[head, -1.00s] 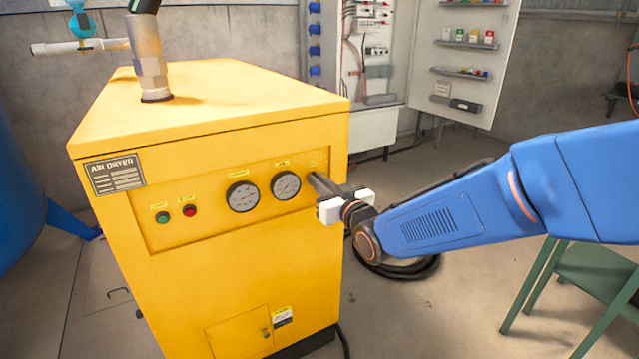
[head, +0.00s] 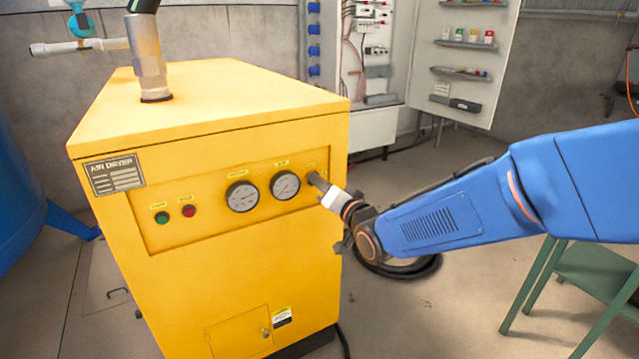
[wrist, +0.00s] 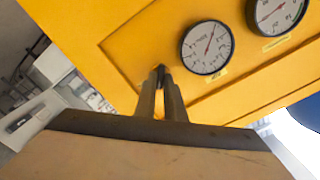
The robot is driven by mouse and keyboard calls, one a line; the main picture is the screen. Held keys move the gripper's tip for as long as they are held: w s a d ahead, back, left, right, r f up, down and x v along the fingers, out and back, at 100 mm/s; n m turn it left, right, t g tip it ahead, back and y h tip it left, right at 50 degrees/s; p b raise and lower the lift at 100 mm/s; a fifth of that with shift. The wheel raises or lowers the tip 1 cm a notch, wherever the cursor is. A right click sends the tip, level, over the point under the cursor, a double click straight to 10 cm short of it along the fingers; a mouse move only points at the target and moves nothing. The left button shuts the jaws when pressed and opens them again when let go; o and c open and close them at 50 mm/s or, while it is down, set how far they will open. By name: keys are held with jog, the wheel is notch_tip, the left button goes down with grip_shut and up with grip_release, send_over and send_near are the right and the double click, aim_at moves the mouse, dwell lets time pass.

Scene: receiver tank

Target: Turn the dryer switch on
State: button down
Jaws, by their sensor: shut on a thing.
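The yellow air dryer (head: 230,290) stands in the middle of the head view, with a recessed control panel on its front. My gripper (head: 316,179) reaches in from the right to the panel's right end, beside the right gauge. In the wrist view its two fingers (wrist: 163,80) are close together, shut on the small dark dryer switch (wrist: 160,70). Only a bit of the switch shows between the fingertips; in the head view the fingers hide it. Its exact pointing direction cannot be told. The wrist view shows the panel steeply tilted.
Two round gauges (head: 243,196) (head: 286,185), a green button (head: 162,217) and a red button (head: 189,211) sit left of the gripper. An open electrical cabinet (head: 375,60) stands behind. A green stand (head: 590,275) is at right; a black hose lies on the floor.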

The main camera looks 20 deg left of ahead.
jog(key=shift+w+f+m, duration=0.1)
jog(key=shift+m, duration=2.3)
jog(key=shift+f+m, duration=0.1)
jog(key=shift+m, duration=2.3)
jog(key=c, duration=1.8)
grip_release()
jog(key=shift+d, duration=0.1)
jog(key=shift+c, duration=0.2)
jog(key=v, duration=1.7)
jog(key=shift+d, duration=0.1)
